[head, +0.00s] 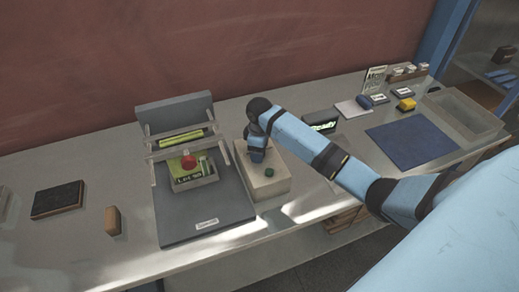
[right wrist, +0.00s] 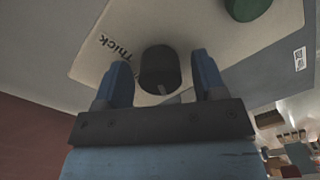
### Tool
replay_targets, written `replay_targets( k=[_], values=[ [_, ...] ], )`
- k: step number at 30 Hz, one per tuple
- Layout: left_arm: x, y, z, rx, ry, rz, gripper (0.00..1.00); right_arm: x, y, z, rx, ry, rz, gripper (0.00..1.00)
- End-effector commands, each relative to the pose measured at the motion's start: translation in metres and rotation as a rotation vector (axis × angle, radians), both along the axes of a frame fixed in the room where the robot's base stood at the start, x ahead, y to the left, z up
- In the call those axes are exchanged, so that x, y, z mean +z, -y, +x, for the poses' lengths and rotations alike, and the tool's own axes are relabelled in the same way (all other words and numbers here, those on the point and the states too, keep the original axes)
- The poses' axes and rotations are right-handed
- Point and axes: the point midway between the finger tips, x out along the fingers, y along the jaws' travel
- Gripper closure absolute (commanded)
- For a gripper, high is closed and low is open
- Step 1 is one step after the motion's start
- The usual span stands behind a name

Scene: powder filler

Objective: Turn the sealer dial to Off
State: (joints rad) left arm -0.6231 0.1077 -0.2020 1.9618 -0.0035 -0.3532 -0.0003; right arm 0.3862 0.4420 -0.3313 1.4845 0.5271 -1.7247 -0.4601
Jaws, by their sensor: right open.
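The sealer dial (right wrist: 159,68) is a dark round knob on the pale face of the control box (head: 272,186). The word "Thick" is printed left of it in the right wrist view. A light mark shows at the dial's lower edge; other labels are hidden or out of view. My right gripper (right wrist: 161,72) is open, with one blue finger on each side of the dial and visible gaps to it. In the head view my right gripper (head: 257,153) is over the back of the box and hides the dial. My left gripper is not in view.
A green button (head: 269,172) is on the box near the gripper. Left of the box stands the sealer (head: 205,205) with a red knob (head: 188,162). A black-topped block (head: 58,199) and a brown block (head: 113,220) lie further left. A blue mat (head: 412,143) lies right.

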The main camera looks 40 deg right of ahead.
Motion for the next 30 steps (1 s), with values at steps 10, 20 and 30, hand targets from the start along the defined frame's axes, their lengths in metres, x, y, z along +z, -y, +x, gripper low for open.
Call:
replay_targets(
  k=[10,20,30],
  values=[
    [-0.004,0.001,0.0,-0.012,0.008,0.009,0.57,0.041,0.0,0.001,0.0,0.006,0.0,0.36],
    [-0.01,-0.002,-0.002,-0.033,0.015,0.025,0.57,0.112,0.0,0.001,0.001,0.003,-0.001,0.36],
    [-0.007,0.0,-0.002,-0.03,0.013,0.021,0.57,0.139,0.0,0.0,0.0,-0.001,-0.001,0.36]
  ],
)
